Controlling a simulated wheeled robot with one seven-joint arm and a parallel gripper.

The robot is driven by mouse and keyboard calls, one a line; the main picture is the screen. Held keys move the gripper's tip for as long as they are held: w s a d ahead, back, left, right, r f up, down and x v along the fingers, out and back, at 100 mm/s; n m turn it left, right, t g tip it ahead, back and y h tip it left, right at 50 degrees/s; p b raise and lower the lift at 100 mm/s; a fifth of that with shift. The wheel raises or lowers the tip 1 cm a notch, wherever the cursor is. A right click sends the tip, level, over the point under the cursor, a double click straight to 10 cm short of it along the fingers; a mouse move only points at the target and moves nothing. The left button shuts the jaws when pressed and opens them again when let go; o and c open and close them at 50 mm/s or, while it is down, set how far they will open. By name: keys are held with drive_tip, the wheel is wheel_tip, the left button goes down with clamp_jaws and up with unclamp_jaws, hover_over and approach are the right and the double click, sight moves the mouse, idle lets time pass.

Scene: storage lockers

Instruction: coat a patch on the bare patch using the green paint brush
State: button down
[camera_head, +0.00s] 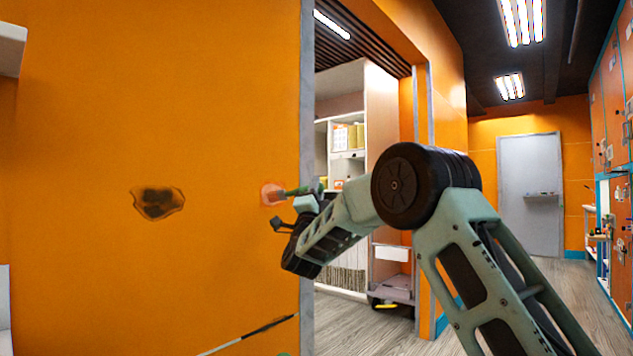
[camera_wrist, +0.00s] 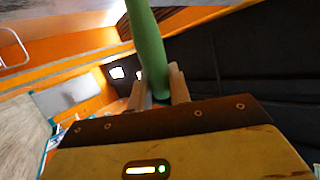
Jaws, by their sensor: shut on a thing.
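The bare patch (camera_head: 158,202) is a dark, ragged-edged mark on the orange wall, left of centre in the head view. The green paint brush (camera_head: 291,191) points left from my gripper (camera_head: 309,194), near the wall's right edge. Its green handle (camera_wrist: 148,45) stands between the two pale fingers of my gripper (camera_wrist: 157,90) in the wrist view, and they are shut on it. A pale reddish spot (camera_head: 268,193) shows at the brush's far end, well right of the bare patch. I cannot tell whether the brush touches the wall. The bristles are not clear in either view.
The orange wall (camera_head: 220,90) ends at a grey vertical edge (camera_head: 307,80). Beyond it an opening shows shelves (camera_head: 347,138) and a low cart (camera_head: 391,288). A thin dark-and-white rod (camera_head: 255,333) slants low at the wall. Lockers (camera_head: 610,100) line the right side.

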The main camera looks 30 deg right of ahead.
drive_tip(key=w+d+r+p, duration=0.3)
drive_tip(key=w+d+p, duration=0.1)
drive_tip(key=d+p, duration=0.3)
drive_tip(key=s+a+f+b, duration=0.1)
drive_tip(key=a+b, duration=0.1)
drive_tip(key=s+a+f+b, duration=0.1)
drive_tip(key=a+b, duration=0.1)
drive_tip(key=b, duration=0.1)
drive_tip(key=s+a+f+b, duration=0.1)
drive_tip(key=s+a+b, duration=0.1)
drive_tip(key=a+b, duration=0.1)
drive_tip(key=shift+f, duration=0.2)
drive_tip(key=shift+s+a+f+b, duration=0.1)
drive_tip(key=shift+s+a+b, duration=0.2)
drive_tip(key=shift+a+b, duration=0.2)
drive_tip(key=shift+s+a+f+b, duration=0.1)
drive_tip(key=shift+s+a+b, duration=0.2)
drive_tip(key=shift+a, duration=0.25)
drive_tip(key=shift+w+a, duration=0.15)
drive_tip(key=shift+w, duration=0.35)
drive_tip(key=shift+w+a, duration=0.15)
drive_tip(key=shift+w, duration=0.35)
drive_tip(key=shift+w+d+b, duration=0.2)
drive_tip(key=shift+d, duration=0.35)
drive_tip(key=shift+w+d+b, duration=0.15)
drive_tip(key=shift+d+b, duration=0.05)
drive_tip(key=shift+d, duration=0.3)
drive_tip(key=shift+w+d, duration=0.2)
drive_tip(key=shift+d, duration=0.4)
